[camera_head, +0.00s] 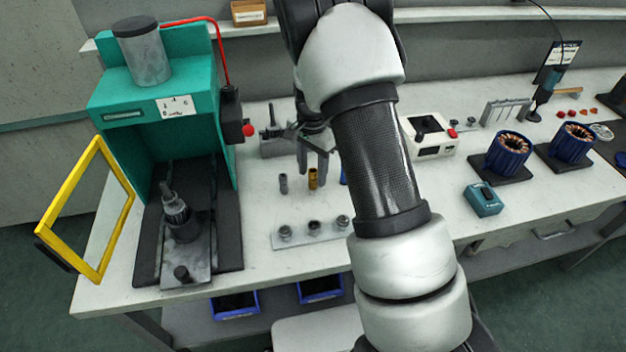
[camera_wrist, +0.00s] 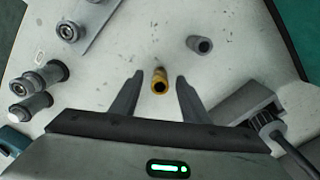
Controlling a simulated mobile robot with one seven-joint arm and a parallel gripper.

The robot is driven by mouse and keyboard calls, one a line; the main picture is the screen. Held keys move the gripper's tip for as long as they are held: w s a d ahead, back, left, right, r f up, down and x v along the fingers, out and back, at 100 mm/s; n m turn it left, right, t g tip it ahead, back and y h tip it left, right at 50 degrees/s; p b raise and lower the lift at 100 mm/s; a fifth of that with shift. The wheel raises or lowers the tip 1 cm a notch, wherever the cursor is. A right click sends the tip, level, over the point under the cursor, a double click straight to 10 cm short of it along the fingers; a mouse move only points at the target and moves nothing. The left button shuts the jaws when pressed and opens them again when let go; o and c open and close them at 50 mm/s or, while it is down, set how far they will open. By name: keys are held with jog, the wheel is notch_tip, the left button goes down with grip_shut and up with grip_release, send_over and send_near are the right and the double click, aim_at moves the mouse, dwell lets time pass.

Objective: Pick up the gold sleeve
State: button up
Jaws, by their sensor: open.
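The gold sleeve (camera_head: 312,179) stands upright on the white bench top, right of a grey sleeve (camera_head: 283,184). In the wrist view the gold sleeve (camera_wrist: 160,80) lies between the two fingertips of my gripper, with a gap on each side. My gripper (camera_head: 314,170) is open and empty, just above and around the gold sleeve in the head view. In the wrist view its fingers (camera_wrist: 158,82) do not touch the sleeve. The grey sleeve (camera_wrist: 199,45) shows beyond the right finger in the wrist view.
A plate (camera_head: 302,243) with several dark fittings lies in front. A green press (camera_head: 160,120) with an open yellow guard (camera_head: 97,215) stands left. A blue part (camera_head: 343,177) is partly hidden by my arm. A white box (camera_head: 428,138) stands right.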

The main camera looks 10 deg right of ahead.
notch_tip(320, 180, down, 2)
jog(key=shift+f, duration=0.1)
jog(key=c, duration=0.9)
notch_tip(320, 180, up, 10)
jog(key=p, duration=0.1)
